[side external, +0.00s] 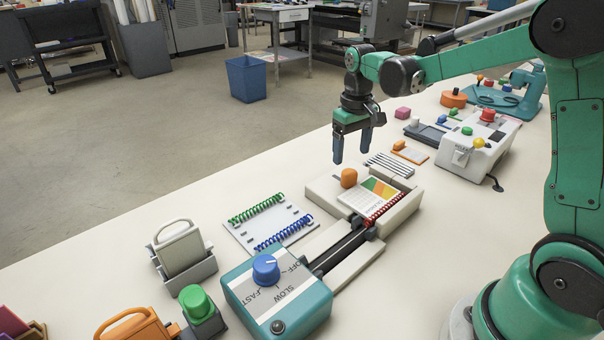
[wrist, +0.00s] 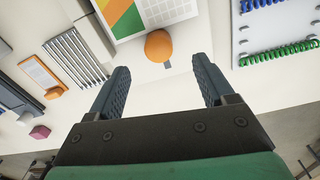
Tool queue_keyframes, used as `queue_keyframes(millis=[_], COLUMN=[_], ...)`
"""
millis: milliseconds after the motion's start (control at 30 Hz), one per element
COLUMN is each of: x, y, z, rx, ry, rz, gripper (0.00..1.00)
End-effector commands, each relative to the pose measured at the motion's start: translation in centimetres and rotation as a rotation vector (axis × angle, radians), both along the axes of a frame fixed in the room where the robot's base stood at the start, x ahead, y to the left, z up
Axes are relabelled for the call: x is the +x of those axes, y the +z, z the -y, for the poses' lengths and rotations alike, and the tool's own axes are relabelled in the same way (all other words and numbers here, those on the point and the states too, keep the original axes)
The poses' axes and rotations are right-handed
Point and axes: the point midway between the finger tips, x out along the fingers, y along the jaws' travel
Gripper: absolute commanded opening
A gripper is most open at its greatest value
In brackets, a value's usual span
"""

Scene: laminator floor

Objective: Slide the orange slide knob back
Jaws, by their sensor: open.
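A rounded orange knob (side external: 349,177) stands up from the far edge of a low white unit (side external: 322,190). My gripper (side external: 352,158) is open and empty, pointing down, above and a little beyond the knob. Both fingers of my gripper (wrist: 161,68) show apart in the wrist view, and neither appears to touch the knob. A colour-striped card (side external: 367,195) lies on the unit beside the knob.
A red coil (side external: 385,208) lies along the unit's near side. A teal box with a blue dial (side external: 266,268) stands at the front. A plate with green and blue coils (side external: 270,223) lies left. A small orange-and-white plate (side external: 412,154) and a slatted rack (side external: 388,166) lie right.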

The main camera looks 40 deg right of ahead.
Motion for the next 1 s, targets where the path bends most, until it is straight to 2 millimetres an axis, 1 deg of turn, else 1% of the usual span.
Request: queue_keyframes(millis=[167, 400, 500, 600, 800, 833, 867, 900, 967, 1000], x=[0.2, 0.1, 0.1, 0.1, 0.1, 0.1, 0.1, 0.1, 0.1, 0.1], y=[-1.4, -4.6, -5.4, -5.8, -5.8, -5.8, -5.8, -5.8, -5.8, -5.8], z=[0.3, 0.3, 0.3, 0.3, 0.3, 0.3, 0.3, 0.3, 0.3, 0.3], rx=[0.003, 0.003, 0.002, 0.002, 0.002, 0.002, 0.002, 0.002, 0.002, 0.001], ry=[-0.003, -0.003, -0.002, -0.002, -0.002, -0.002, -0.002, -0.002, -0.002, -0.002], rz=[-0.011, -0.01, -0.009, -0.009, -0.009, -0.009, -0.009, -0.009, -0.009, -0.009], gripper=[0.75, 0.75, 0.75, 0.75, 0.75, 0.72, 0.64, 0.53, 0.36, 0.24])
